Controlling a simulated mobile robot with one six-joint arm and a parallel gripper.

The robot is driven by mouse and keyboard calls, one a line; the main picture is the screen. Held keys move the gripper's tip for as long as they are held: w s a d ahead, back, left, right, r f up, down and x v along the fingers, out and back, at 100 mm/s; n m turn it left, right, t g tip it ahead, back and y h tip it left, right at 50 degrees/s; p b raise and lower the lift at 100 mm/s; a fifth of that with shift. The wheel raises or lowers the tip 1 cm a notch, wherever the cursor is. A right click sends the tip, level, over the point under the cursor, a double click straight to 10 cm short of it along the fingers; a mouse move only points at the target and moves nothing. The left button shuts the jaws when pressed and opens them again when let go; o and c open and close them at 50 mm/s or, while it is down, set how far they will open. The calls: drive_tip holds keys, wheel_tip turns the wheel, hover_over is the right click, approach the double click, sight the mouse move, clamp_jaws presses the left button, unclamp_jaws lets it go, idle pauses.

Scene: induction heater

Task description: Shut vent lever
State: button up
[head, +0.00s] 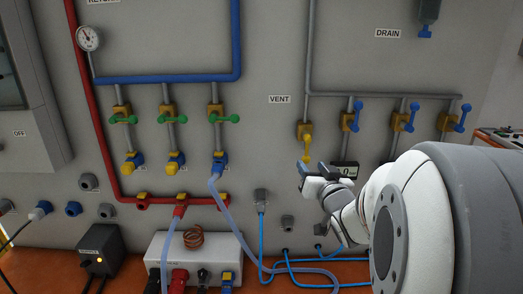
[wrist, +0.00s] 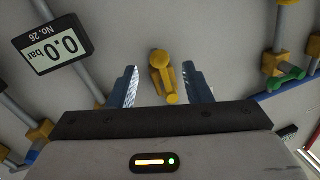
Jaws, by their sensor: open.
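The vent lever (head: 307,148) is yellow and hangs down from its brass-coloured valve below the VENT label (head: 280,99) in the head view. My gripper (head: 320,172) is just below and right of the lever in that view. In the wrist view, the yellow lever (wrist: 171,97) shows between the two fingers of my open gripper (wrist: 160,69). A gap shows on each side of it, and neither finger appears to touch it. How far the fingertips reach past the lever in depth is unclear.
A digital gauge (wrist: 52,44) reading 0.0 bar is close beside the gripper. Blue-levered valves (head: 350,120) stand right of the vent valve, and green-levered valves (head: 169,119) stand left. Blue hoses (head: 263,235) hang below. Bare panel lies left of the vent lever.

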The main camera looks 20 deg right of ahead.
sight(307, 160)
drive_tip(key=w, duration=0.2)
drive_tip(key=w+p, duration=0.1)
drive_tip(key=w, duration=0.4)
drive_tip(key=shift+d+p, duration=0.25)
drive_tip(key=shift+p, duration=0.1)
drive_tip(key=shift+c, duration=0.4)
clamp_jaws()
